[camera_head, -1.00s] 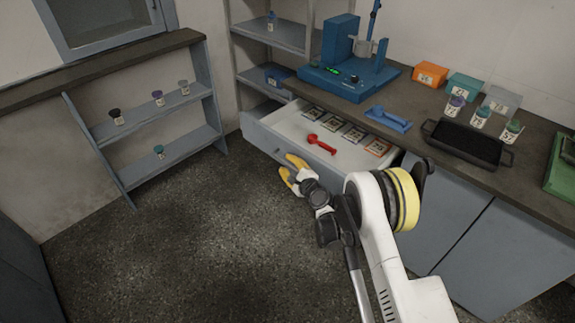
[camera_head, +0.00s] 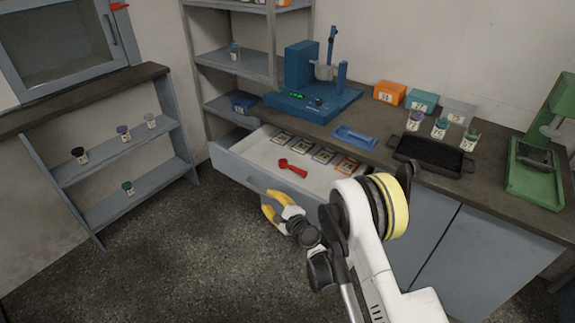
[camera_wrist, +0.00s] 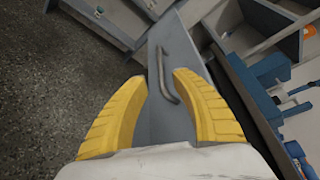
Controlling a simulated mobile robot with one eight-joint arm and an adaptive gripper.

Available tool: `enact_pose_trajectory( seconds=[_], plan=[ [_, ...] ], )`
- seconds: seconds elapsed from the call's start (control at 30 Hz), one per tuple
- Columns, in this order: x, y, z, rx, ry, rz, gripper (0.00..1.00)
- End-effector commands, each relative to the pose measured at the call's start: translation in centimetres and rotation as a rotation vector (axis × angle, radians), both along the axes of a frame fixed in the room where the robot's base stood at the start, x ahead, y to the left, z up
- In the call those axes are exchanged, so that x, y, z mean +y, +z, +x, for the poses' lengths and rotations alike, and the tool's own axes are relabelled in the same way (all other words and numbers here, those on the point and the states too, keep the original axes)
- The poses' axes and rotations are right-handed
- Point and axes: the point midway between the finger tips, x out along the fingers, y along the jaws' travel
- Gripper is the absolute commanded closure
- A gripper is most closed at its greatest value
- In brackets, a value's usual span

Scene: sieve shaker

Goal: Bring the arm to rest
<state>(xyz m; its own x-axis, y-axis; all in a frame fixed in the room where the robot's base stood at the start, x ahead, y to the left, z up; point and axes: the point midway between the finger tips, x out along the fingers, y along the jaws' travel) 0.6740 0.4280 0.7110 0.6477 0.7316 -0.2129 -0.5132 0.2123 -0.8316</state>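My gripper (camera_head: 275,205) has yellow fingers and is in front of the open drawer (camera_head: 230,166), in the head view. In the wrist view my gripper (camera_wrist: 160,80) has its two fingers spread apart with nothing held between them. The grey drawer front (camera_wrist: 190,118) and its bar handle (camera_wrist: 166,75) show beyond and between the fingertips. Whether the fingers touch the handle cannot be told; they look apart from it. The drawer holds a red spoon-like tool (camera_head: 293,167) and several labelled square items (camera_head: 321,157).
The counter (camera_head: 490,185) carries a blue shaker machine (camera_head: 311,100), a blue tray (camera_head: 354,137), a black tray (camera_head: 432,154), coloured boxes, jars and a green device (camera_head: 537,170). A low shelf (camera_head: 115,170) with jars stands left. The floor (camera_head: 170,260) between is clear.

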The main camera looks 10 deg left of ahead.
Motion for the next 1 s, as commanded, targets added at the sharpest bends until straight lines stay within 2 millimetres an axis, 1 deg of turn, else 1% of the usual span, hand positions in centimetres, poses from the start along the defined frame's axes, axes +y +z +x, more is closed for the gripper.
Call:
enact_pose_trajectory(
  seconds=[0.07, 0.17, 0.27, 0.37, 0.4, 0.43, 0.47, 0.5, 0.57, 0.6, 0.67, 0.7, 0.77, 0.8, 0.87, 0.9, 0.97, 1.0],
  plan=[
    [0.0, 0.0, 0.0, 0.000, 0.000, 0.000, 0.68],
    [-0.3, 0.8, 0.3, -0.009, 0.001, -0.017, 0.68],
    [-1.1, 3.2, 1.1, -0.041, 0.007, -0.074, 0.68],
    [-3.0, 7.2, 2.1, -0.095, 0.019, -0.177, 0.68],
    [-4.0, 9.0, 2.4, -0.119, 0.026, -0.229, 0.68],
    [-4.9, 10.5, 2.5, -0.139, 0.032, -0.269, 0.68],
    [-5.7, 11.8, 2.5, -0.157, 0.039, -0.310, 0.68],
    [-6.9, 13.6, 2.5, -0.181, 0.047, -0.366, 0.68],
    [-8.8, 16.1, 2.2, -0.213, 0.062, -0.448, 0.68],
    [-10.2, 17.6, 1.8, -0.233, 0.072, -0.502, 0.68],
    [-12.2, 19.9, 1.0, -0.262, 0.091, -0.584, 0.68],
    [-13.7, 21.3, 0.3, -0.278, 0.102, -0.639, 0.68],
    [-15.9, 23.2, -1.0, -0.301, 0.122, -0.722, 0.68],
    [-17.4, 24.3, -1.9, -0.316, 0.136, -0.775, 0.68],
    [-19.7, 25.9, -3.6, -0.334, 0.160, -0.857, 0.68],
    [-21.2, 26.8, -4.8, -0.345, 0.176, -0.911, 0.68],
    [-23.5, 27.9, -6.8, -0.357, 0.201, -0.993, 0.68],
    [-24.9, 28.6, -8.3, -0.364, 0.221, -1.045, 0.68]
  ],
)
